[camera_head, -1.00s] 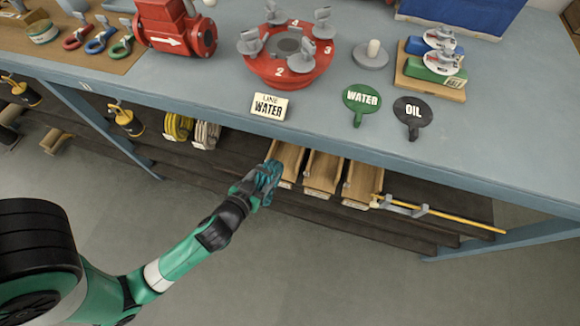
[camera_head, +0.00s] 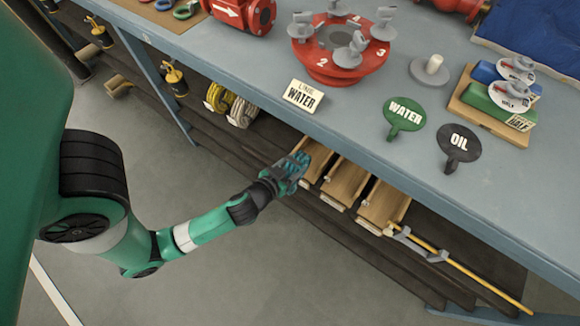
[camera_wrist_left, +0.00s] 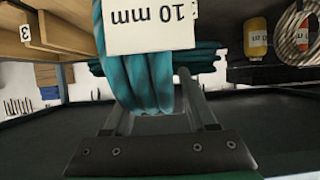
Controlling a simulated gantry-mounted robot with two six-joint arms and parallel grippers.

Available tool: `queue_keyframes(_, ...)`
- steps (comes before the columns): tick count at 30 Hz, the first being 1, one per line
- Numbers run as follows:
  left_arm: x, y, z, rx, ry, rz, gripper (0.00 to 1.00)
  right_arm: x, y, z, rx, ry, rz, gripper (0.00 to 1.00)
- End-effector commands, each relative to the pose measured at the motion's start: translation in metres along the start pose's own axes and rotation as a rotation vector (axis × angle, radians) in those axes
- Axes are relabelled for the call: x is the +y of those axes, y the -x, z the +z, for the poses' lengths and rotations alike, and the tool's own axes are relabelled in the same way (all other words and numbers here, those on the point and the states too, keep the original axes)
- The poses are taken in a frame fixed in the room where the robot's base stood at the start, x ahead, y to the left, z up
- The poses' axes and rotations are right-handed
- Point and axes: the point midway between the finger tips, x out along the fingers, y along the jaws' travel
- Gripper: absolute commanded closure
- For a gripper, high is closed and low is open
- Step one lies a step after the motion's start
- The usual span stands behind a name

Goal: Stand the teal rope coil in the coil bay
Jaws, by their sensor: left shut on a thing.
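The teal rope coil (camera_head: 301,163) is at the front of the lower shelf, by the left end of the leftmost wooden trough. My left gripper (camera_head: 287,176) is shut on it. In the left wrist view, the teal coil (camera_wrist_left: 150,82) fills the space between the fingers (camera_wrist_left: 158,112), with an upside-down white "10 mm" tag. On the shelf further left, a yellow rope coil (camera_head: 219,97) and a whitish rope coil (camera_head: 242,112) stand upright side by side. No label marks the coil bay, so I cannot tell its exact bounds. My right gripper is out of view.
Several wooden troughs (camera_head: 347,184) lie right of the coil, with a yellow rod (camera_head: 465,275) beyond. The blue bench top (camera_head: 340,110) overhangs the shelf. A yellow-and-black item (camera_head: 174,78) stands near the bench leg (camera_head: 160,85). Dark shelf shows between whitish coil and troughs.

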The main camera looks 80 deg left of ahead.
Motion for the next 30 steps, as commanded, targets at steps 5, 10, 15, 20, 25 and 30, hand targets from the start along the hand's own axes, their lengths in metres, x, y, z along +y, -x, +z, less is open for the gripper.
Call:
queue_keyframes(5,0.0,-0.016,-0.009,0.004,0.002,-0.001,1.0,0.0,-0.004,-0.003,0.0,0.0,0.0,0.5)
queue_keyframes(10,0.0,-0.03,-0.014,0.004,0.001,-0.001,1.0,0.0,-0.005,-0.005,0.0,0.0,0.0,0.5)
queue_keyframes(15,0.0,-0.045,-0.019,0.003,0.002,-0.001,1.0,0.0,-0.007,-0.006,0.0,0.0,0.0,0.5)
queue_keyframes(20,0.0,-0.059,-0.024,0.004,0.002,-0.001,1.0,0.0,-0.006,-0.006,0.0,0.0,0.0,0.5)
queue_keyframes(25,0.0,-0.074,-0.029,0.004,0.001,0.0,1.0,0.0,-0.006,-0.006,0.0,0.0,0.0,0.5)
queue_keyframes(30,0.0,-0.089,-0.034,0.004,0.001,0.0,1.0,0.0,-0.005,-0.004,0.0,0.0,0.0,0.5)
